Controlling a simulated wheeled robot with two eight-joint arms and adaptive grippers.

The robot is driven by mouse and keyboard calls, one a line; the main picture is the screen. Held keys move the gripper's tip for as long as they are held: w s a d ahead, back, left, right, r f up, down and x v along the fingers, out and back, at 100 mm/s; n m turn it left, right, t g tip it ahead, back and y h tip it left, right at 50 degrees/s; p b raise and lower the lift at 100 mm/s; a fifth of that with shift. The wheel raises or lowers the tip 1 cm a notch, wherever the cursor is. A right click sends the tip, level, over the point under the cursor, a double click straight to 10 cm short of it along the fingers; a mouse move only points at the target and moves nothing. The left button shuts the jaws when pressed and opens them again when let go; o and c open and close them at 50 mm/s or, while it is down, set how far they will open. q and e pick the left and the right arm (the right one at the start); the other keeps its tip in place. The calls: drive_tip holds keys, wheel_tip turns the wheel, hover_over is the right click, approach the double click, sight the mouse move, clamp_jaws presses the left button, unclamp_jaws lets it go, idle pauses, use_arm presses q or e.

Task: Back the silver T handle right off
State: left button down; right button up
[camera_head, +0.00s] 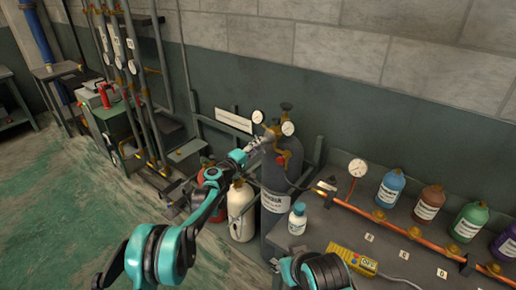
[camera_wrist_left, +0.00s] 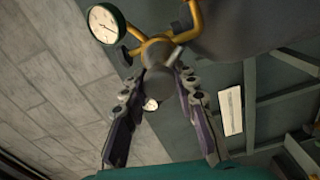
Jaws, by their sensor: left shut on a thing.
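The silver T handle (camera_wrist_left: 162,80) is at the brass regulator (camera_wrist_left: 157,47) in the left wrist view, between the fingertips of my left gripper (camera_wrist_left: 159,88). The gripper is shut on it, with a dark finger on each side. In the head view my left gripper (camera_head: 262,143) reaches the regulator on the tall dark grey cylinder (camera_head: 275,195). The handle is too small and covered there to make out, and how far it is threaded in cannot be told.
Two round gauges, left (camera_head: 258,117) and right (camera_head: 288,128), flank the regulator. A white cylinder (camera_head: 241,205) stands beside the grey one. A bench (camera_head: 388,248) at right holds bottles, a copper pipe with a gauge (camera_head: 357,168) and a yellow meter (camera_head: 352,260). Green floor lies open at left.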

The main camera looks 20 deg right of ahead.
use_arm(q)
drive_tip(key=n, duration=0.5)
drive_tip(key=shift+n+b, duration=0.3)
drive_tip(key=shift+b, duration=0.05)
drive_tip(key=n, duration=0.5)
drive_tip(key=shift+n, duration=0.3)
drive_tip(key=c, duration=2.2)
unclamp_jaws()
drive_tip(key=shift+n+b, duration=0.3)
drive_tip(key=shift+n, duration=0.6)
drive_tip(key=shift+o, duration=0.3)
drive_tip(key=o, duration=1)
drive_tip(key=shift+c, duration=0.2)
drive_tip(key=shift+a, duration=0.1)
drive_tip(key=v, duration=1.2)
